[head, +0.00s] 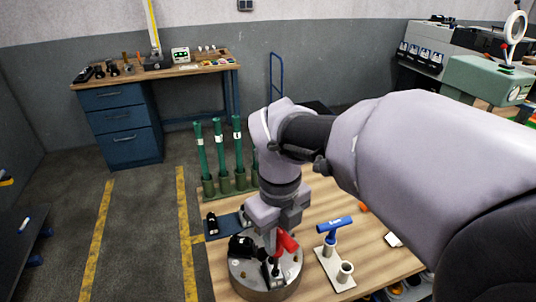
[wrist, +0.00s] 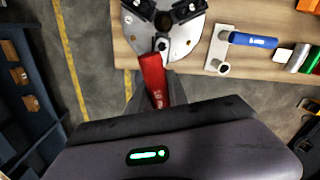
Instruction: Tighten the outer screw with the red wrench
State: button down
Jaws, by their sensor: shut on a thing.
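My gripper (head: 277,236) is shut on the red wrench (head: 287,242) above the near part of the round metal chuck (head: 262,289). The handle's far end is close to a small dark round fitting (wrist: 162,44) there. I cannot tell which screw the wrench tip sits in, because the handle and gripper hide it. Black jaws (wrist: 187,10) sit on the chuck.
A blue-handled wrench (head: 335,229) stands in a pale two-socket holder (head: 329,262) right of the chuck. Green tubes (head: 220,150) stand behind on the wooden table (head: 375,262). A blue-drawer workbench (head: 122,127) is at the back left. Open floor lies left.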

jog(key=shift+r+p, duration=1)
jog(key=shift+r, duration=0.55)
